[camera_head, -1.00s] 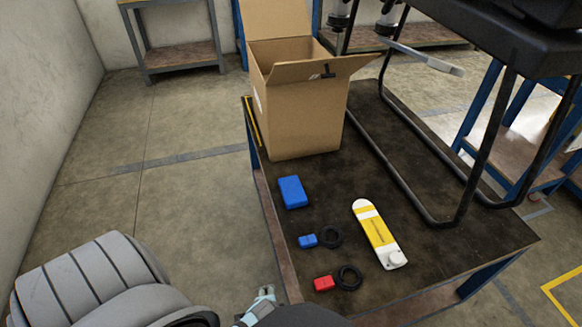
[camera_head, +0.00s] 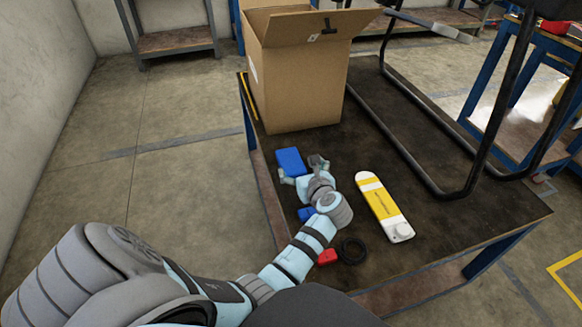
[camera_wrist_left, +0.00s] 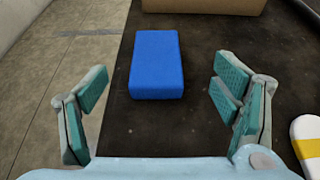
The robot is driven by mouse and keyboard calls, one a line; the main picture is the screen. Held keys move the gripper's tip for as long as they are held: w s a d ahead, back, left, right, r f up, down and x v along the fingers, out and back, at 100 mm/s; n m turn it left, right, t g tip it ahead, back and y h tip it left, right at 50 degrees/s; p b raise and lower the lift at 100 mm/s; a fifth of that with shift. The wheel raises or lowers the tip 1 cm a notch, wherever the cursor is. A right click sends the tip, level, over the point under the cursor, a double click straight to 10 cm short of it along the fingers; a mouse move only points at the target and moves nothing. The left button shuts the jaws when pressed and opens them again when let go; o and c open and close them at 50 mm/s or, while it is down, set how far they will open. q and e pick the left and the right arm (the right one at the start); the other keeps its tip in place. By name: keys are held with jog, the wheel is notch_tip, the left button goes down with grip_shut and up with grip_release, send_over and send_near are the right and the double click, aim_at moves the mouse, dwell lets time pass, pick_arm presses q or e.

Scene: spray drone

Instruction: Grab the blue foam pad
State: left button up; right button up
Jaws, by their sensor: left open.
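The blue foam pad (camera_head: 290,161) lies flat on the dark table top near its left edge, in front of the cardboard box. It also shows in the left wrist view (camera_wrist_left: 157,64), ahead of the fingers and roughly between their lines. My left gripper (camera_head: 302,172) is open and empty, just on the near side of the pad. In the left wrist view its two fingers (camera_wrist_left: 160,95) are spread wide, and the pad appears untouched. My right gripper is not in view.
The open cardboard box (camera_head: 298,85) stands behind the pad. A yellow-and-white device (camera_head: 383,205) lies to the right. A blue item (camera_head: 306,214) and a red item (camera_head: 327,257) with a black ring (camera_head: 352,250) lie nearer. A black tube frame (camera_head: 420,170) stands at the right.

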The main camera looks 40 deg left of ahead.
aim_at(289, 158)
pick_arm(q)
jog(key=b+x, duration=0.1)
jog(key=x, duration=0.1)
jog(key=b+x, duration=0.2)
jog(key=x, duration=0.1)
jog(key=f+b+x, duration=0.1)
jog(key=x, duration=0.2)
jog(key=shift+s+a, duration=0.15)
jog(key=shift+s, duration=0.15)
jog(key=shift+w+a+f+b, duration=0.25)
jog(key=shift+w+a+b, duration=0.15)
jog(key=shift+a+b, duration=0.15)
jog(key=shift+w+a, duration=0.15)
jog(key=shift+a, duration=0.1)
jog(key=shift+r, duration=0.1)
jog(key=shift+c, duration=0.2)
jog(key=shift+d, duration=0.1)
jog(key=c, duration=0.8)
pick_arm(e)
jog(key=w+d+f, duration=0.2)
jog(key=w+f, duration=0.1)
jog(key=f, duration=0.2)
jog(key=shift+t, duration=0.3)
